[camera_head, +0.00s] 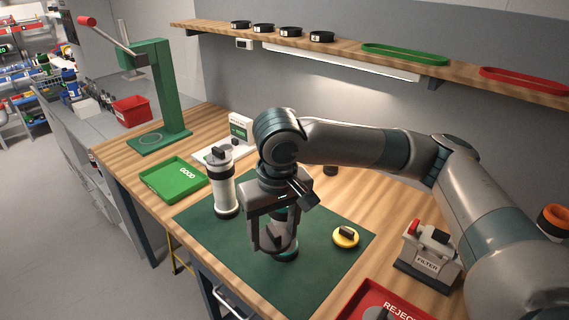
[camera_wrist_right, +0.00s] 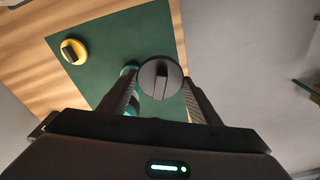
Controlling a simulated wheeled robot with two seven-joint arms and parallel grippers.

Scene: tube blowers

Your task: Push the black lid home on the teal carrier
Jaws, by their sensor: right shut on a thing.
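The black lid (camera_wrist_right: 160,78) is round with a raised bar across its top. In the wrist view it sits between the two fingers of my right gripper (camera_wrist_right: 161,92), which is shut on it. The teal carrier (camera_head: 287,256) stands on the green mat under my right gripper (camera_head: 274,243) in the head view, mostly hidden by the fingers. Its teal edge (camera_wrist_right: 128,71) shows beside and below the lid in the wrist view. I cannot tell whether the lid touches the carrier or is level on it. My left gripper is not in view.
A yellow lid (camera_head: 346,238) lies on the green mat (camera_head: 240,262). A clear carrier with black ends (camera_head: 222,188) stands left of my right gripper.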

